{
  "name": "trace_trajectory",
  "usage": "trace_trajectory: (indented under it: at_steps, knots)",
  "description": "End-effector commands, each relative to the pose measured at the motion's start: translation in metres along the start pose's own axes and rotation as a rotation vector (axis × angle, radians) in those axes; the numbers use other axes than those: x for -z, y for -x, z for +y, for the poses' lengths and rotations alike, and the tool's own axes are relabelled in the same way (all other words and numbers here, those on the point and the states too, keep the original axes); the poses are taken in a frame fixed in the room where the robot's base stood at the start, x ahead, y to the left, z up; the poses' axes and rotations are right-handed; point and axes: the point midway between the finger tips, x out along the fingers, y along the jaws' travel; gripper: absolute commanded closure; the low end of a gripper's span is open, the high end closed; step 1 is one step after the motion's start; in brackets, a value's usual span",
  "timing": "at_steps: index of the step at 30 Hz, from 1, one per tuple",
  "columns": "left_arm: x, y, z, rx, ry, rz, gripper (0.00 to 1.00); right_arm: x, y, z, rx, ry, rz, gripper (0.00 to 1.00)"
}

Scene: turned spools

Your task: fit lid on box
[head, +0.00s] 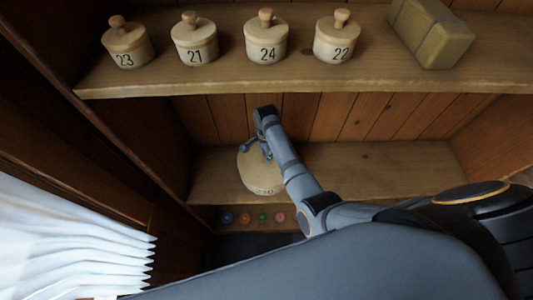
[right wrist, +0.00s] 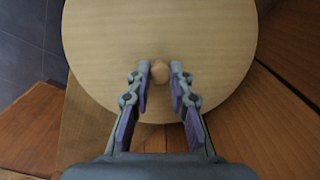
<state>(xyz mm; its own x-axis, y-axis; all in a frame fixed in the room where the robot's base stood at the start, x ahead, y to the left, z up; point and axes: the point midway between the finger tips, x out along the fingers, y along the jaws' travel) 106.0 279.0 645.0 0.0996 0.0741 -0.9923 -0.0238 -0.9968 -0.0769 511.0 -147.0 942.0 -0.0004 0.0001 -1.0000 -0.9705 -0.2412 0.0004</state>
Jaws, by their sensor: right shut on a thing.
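A round pale wooden lid (right wrist: 215,40) with a small knob (right wrist: 159,71) fills much of the right wrist view. My right gripper (right wrist: 160,78) is shut on this knob, one finger on each side. In the head view my right gripper (head: 258,150) is over the lid (head: 250,162) at the lower shelf. The box (head: 264,189) shows below the lid, with a dark number on its front that I cannot read surely. The arm hides part of both, and I cannot tell whether the lid is fully seated. My left gripper is out of view.
Several small numbered lidded pots, such as one marked 24 (head: 266,43), stand on the upper shelf (head: 190,80). A greenish block (head: 430,35) lies at its right. The lower shelf (head: 385,175) is clear to the right. Coloured discs (head: 245,218) line the edge below.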

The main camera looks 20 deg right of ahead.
Motion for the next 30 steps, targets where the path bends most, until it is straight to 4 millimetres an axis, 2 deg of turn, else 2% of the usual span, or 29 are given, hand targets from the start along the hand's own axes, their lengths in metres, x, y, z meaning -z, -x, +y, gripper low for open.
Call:
trace_trajectory:
  at_steps: [24,25,30]
  knots:
    - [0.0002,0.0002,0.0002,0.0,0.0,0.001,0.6,0.0003,-0.0035,-0.0005,0.002,0.0,0.0,1.0]
    - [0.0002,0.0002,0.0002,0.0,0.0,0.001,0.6,0.0003,-0.0035,-0.0005,0.002,0.0,0.0,0.77]
    - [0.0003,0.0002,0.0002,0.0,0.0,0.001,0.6,0.0002,-0.0036,-0.0003,0.001,0.0,0.0,0.54]
